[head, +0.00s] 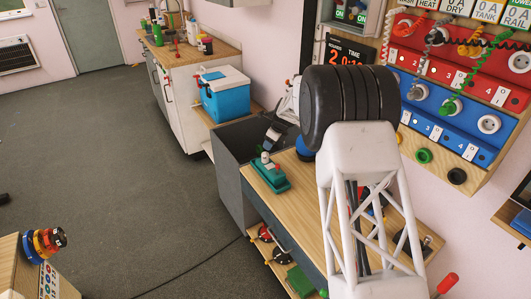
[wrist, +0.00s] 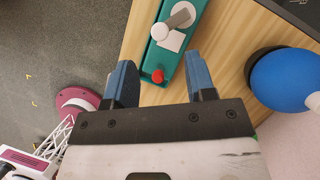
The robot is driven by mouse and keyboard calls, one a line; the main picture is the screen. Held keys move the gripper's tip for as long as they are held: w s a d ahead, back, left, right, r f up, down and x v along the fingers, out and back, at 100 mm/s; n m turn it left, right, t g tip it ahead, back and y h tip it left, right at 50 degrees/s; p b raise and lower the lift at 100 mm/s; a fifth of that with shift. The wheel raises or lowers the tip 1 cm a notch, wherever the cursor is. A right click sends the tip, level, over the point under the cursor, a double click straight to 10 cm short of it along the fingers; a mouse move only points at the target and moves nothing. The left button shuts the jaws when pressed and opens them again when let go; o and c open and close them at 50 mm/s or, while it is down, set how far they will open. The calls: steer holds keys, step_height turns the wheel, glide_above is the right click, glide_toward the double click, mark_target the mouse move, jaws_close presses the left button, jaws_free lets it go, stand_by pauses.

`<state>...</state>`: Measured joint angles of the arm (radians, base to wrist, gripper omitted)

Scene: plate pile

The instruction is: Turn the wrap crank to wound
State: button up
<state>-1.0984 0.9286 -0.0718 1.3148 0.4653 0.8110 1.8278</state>
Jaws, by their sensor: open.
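The wrap crank looks to be the teal unit (head: 266,177) on the wooden bench top; it also shows in the wrist view (wrist: 205,12). It has a grey crank arm (wrist: 178,19), a white round knob (wrist: 160,31) and a small red knob (wrist: 158,76). My gripper (wrist: 160,74) is open, its blue fingers on either side of the unit's red end in the picture. Nothing is between the fingertips that I can see held. In the head view my gripper (head: 271,137) is just above and behind the unit, partly hidden by my arm.
A blue ball-shaped thing (wrist: 285,80) stands right of the fingers. A blue cooler (head: 225,98) with a white lid is behind the bench. The wall panel (head: 440,75) with red and blue sections is at right. Shelf items (head: 299,279) lie below the bench top.

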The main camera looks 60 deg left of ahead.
mark_target(265, 153)
steer(key=shift+x, duration=3.4)
steer(key=c, duration=0.9)
steer(key=shift+w+d+n, duration=0.1)
steer(key=shift+n, duration=0.2)
